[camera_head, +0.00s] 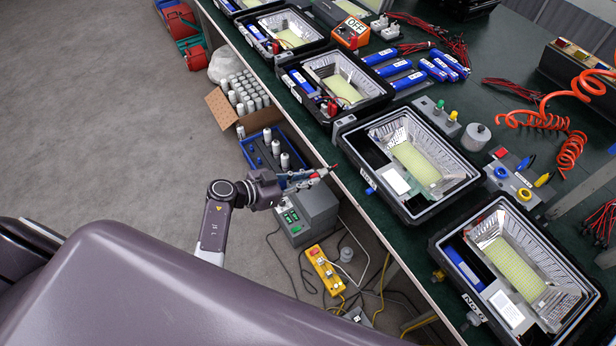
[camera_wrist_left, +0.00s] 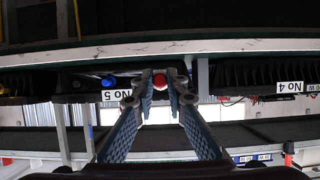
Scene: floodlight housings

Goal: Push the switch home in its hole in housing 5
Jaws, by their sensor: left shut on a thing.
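Housing 5 (camera_head: 397,207) is an open black floodlight case with a reflector and a yellow LED panel, at the table edge in the head view. Its front wall and "No 5" label (camera_wrist_left: 90,97) show upside down in the wrist view, with a blue fitting (camera_wrist_left: 109,81) on that wall. My left gripper (camera_head: 327,172) is beside the table edge, pointing toward the housing. Its fingers (camera_wrist_left: 160,88) are shut on the switch, whose round red end (camera_wrist_left: 159,81) shows between the tips. The hole is hidden, and I cannot tell how deep the switch sits.
Housing 6 (camera_head: 474,308) stands nearer and to the right; another housing (camera_head: 318,104) stands farther left. A grey box with connectors (camera_head: 515,180) and a coiled orange hose (camera_head: 545,122) lie behind. Below the edge are a blue crate (camera_head: 247,150), a grey unit (camera_head: 318,212) and a yellow control box (camera_head: 325,268).

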